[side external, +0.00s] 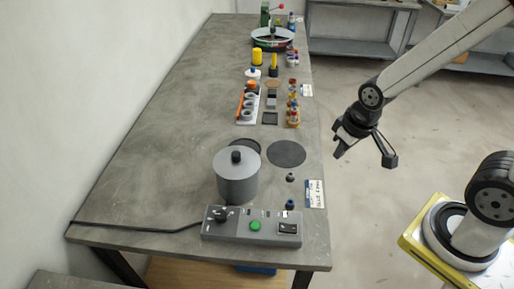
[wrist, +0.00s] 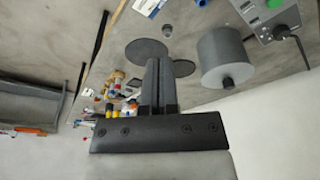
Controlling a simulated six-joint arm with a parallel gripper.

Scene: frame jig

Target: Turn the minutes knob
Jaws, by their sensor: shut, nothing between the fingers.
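A grey control box (side external: 270,230) stands at the near end of the bench. A black knob (side external: 221,214) sits on its left part, beside a green button (side external: 255,226) and a black switch (side external: 288,229); I cannot read which label marks minutes. In the wrist view the box (wrist: 262,18) is at the top right with its black knob (wrist: 281,33). My gripper (side external: 364,158) is in the air off the bench's right edge, well away from the box. In the wrist view its fingers (wrist: 158,62) are together and empty.
A grey cylinder with a black top knob (side external: 238,180) stands just behind the box; it also shows in the wrist view (wrist: 223,60). A dark disc (side external: 286,154) lies flat behind it. Small parts and bottles fill the far bench. A black cable (side external: 140,228) runs left.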

